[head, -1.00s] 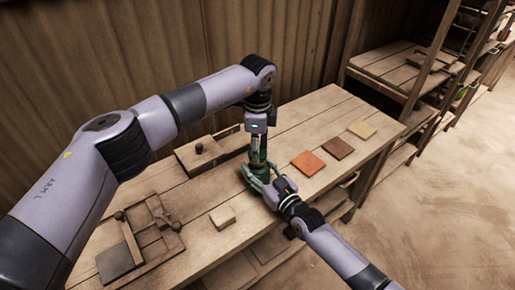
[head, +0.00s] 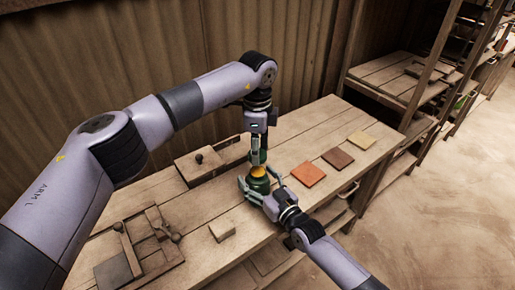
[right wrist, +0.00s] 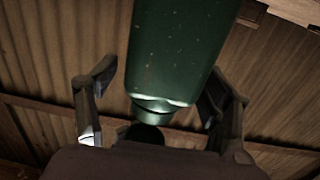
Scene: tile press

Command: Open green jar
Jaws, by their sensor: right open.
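The green jar (head: 259,186) stands on the workbench, with an orange-yellow part showing at its top. A dark green lid (head: 257,157) is above that part, at the fingertips of my left gripper (head: 256,150), which points straight down and appears shut on it. My right gripper (head: 261,184) is open, its fingers on either side of the jar body. In the right wrist view a large green cylinder (right wrist: 180,50) fills the space between the open fingers, with gaps on both sides. The small left fingertips are partly hidden.
Orange (head: 308,173), brown (head: 337,158) and yellow (head: 361,139) tiles lie to the right on the workbench (head: 310,120). A small pale block (head: 222,230) lies in front. A wooden press (head: 135,245) is at the left, and a knobbed board (head: 203,160) behind. Shelves (head: 400,75) stand beyond.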

